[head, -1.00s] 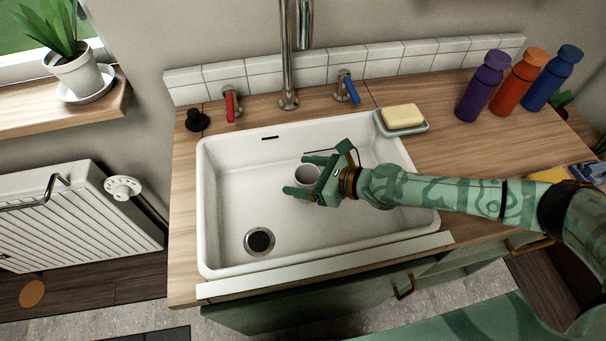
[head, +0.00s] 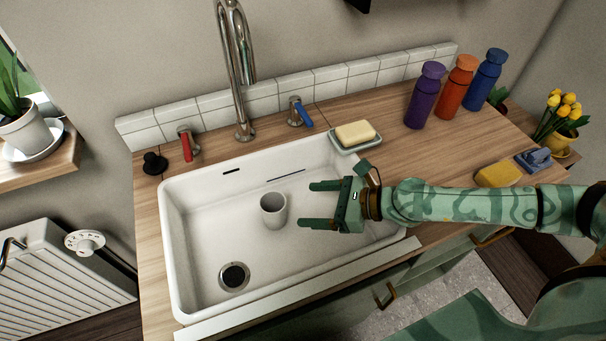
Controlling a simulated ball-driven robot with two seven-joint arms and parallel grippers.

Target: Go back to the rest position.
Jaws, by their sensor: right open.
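My right gripper (head: 306,204) is open and empty over the right part of the white sink (head: 182,262). Its two green fingers point left. A light grey cup (head: 273,211) stands upright in the sink, to the left of the fingertips and apart from them. My right arm comes in from the right side of the picture, above the counter. My left gripper is not in the head view.
A chrome tap (head: 243,95) rises behind the sink. A soap dish with yellow soap (head: 355,133) sits at its back right corner. Purple (head: 425,96), orange (head: 457,88) and blue (head: 484,80) bottles stand behind. A yellow sponge (head: 497,174) lies near my arm.

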